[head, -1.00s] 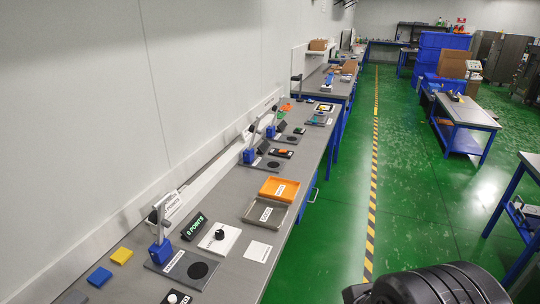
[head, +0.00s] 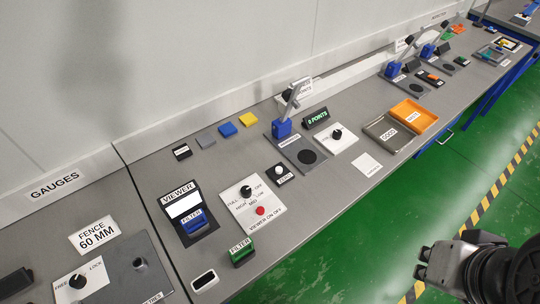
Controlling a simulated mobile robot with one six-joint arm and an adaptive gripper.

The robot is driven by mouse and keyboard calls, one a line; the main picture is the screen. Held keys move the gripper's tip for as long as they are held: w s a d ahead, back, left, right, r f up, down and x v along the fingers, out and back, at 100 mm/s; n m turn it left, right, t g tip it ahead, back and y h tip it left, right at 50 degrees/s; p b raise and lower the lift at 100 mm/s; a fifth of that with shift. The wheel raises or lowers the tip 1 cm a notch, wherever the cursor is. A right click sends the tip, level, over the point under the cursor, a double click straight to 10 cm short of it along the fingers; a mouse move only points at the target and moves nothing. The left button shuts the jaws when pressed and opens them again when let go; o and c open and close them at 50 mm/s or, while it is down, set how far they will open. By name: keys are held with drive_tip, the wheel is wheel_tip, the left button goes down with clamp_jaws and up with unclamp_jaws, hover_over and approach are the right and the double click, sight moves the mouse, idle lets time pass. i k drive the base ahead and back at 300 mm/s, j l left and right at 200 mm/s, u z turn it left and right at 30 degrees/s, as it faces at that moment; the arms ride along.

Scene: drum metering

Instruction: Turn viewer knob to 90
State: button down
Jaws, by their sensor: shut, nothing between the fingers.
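The viewer knob (head: 246,191) is a black round knob on a white panel (head: 241,214) marked VIEWER ON OFF, with words such as OFF, HIGH, MID and LOW around it. Its pointer is too small to read surely. A red button (head: 260,211) sits below the knob. The viewer (head: 184,207) stands left of the panel, a dark box with a bright white window and a blue FILTER piece (head: 192,221). My gripper (head: 422,262) is shut and empty at the lower right, over the green floor, well apart from the knob and bench.
A green FILTER block (head: 242,252) stands on the bench's front edge below the panel. A FENCE 60 MM sign (head: 95,234) is at the left. Green floor is clear right of the bench.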

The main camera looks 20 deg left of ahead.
sight(245, 191)
drive_tip(key=u, duration=1.55)
drive_tip(key=i+j+z, duration=0.1)
drive_tip(key=i, duration=0.35)
